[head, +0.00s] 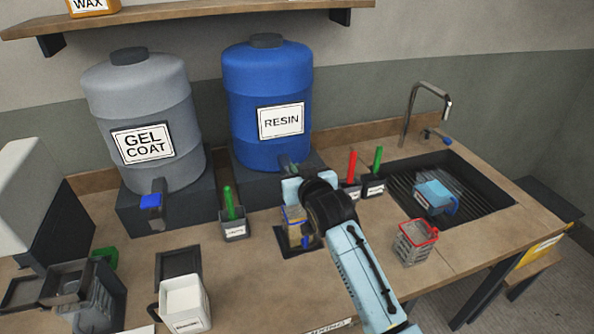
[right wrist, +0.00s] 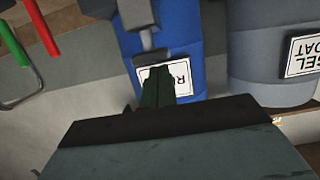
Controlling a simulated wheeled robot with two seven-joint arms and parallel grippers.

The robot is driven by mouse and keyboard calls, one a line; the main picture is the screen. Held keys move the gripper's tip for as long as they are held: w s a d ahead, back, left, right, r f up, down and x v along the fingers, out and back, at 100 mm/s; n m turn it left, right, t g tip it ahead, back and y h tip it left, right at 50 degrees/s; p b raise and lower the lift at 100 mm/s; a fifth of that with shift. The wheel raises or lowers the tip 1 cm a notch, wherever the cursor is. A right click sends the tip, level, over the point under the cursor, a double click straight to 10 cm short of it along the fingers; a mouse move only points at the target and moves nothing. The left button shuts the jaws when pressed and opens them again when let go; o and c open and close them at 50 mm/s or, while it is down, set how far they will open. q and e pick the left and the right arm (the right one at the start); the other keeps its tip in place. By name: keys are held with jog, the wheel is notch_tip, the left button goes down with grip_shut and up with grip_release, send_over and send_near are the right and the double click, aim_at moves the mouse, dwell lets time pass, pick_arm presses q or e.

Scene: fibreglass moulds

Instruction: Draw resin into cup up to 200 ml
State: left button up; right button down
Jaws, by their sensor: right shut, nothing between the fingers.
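The blue drum labelled RESIN (head: 268,90) stands on a dark block at the back of the bench. Its grey tap (head: 288,164) is at its lower front, partly behind my right gripper. A blue-rimmed cup (head: 294,232) stands below the tap on a dark pad, partly hidden by my right wrist. An amber tint shows in it, but its level and marks cannot be read. My right gripper (head: 291,180) is at the tap, shut with nothing between its fingers. The right wrist view shows the shut fingers (right wrist: 158,85) close to the tap lever (right wrist: 150,56); contact is unclear. My left gripper is not in view.
The grey GEL COAT drum (head: 145,110) with a blue tap stands left. A red-rimmed cup (head: 414,241) stands right of my arm. A blue cup (head: 435,196) lies in the sink (head: 480,184). Stick holders (head: 235,230) and a white container (head: 184,303) are on the bench.

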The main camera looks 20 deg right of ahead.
jog(key=shift+f, duration=1.2)
jog(key=shift+s+f, duration=0.1)
jog(key=shift+f, duration=0.05)
jog(key=s+r+p, duration=0.3)
jog(key=s+r, duration=0.4)
jog(key=s, duration=0.2)
jog(key=shift+s+d, duration=0.15)
jog(key=shift+s, duration=0.15)
dwell(1.3)
